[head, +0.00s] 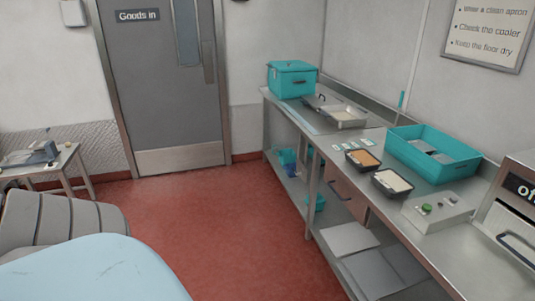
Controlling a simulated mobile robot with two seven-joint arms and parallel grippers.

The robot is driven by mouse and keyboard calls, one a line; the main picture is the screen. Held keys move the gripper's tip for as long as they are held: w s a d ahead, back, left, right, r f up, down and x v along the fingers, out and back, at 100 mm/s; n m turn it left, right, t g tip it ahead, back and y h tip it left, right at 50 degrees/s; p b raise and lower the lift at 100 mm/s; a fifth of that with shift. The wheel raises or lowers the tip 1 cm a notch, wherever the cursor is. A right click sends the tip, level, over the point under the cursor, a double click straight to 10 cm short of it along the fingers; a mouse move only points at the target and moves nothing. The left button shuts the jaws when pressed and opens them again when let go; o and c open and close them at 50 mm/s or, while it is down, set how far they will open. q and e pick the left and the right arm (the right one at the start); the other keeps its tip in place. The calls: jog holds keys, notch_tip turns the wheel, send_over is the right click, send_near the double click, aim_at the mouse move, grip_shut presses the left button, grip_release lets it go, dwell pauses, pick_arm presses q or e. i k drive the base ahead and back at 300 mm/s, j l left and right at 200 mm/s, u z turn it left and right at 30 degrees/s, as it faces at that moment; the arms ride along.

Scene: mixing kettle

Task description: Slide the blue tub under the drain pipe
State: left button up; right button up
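Neither of my grippers shows in the head view. I see no drain pipe and no kettle here. A teal, open rectangular tub (408,153) stands on the steel counter at the right, with grey flat items inside. I cannot tell whether it is the task's blue tub. A pale blue, scuffed surface with a rounded edge fills the bottom left corner, cut off by the frame; I cannot tell what it is.
The steel counter (375,223) runs along the right wall. It bears a lidded teal box (292,79), metal trays (345,116), two small food pans and a control box (437,212). A small table (68,157) stands left. The red floor (210,215) between is clear up to the grey door (168,85).

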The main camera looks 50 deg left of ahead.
aim_at(289, 167)
jog(key=u, duration=1.5)
jog(key=i+j+u, duration=0.3)
jog(key=i, duration=0.45)
jog(key=i+u, duration=0.3)
jog(key=i, duration=3.8)
jog(key=i+z, duration=0.15)
jog(key=i, duration=0.35)
jog(key=i+j+z, duration=0.15)
jog(key=i, duration=0.4)
jog(key=i+z, duration=0.15)
jog(key=i, duration=0.35)
jog(key=i+j+z, duration=0.15)
jog(key=i+z, duration=0.2)
jog(key=i+j+z, duration=0.2)
jog(key=z, duration=0.15)
jog(key=i+j+z, duration=0.5)
jog(key=j+z, duration=0.15)
jog(key=j, duration=0.2)
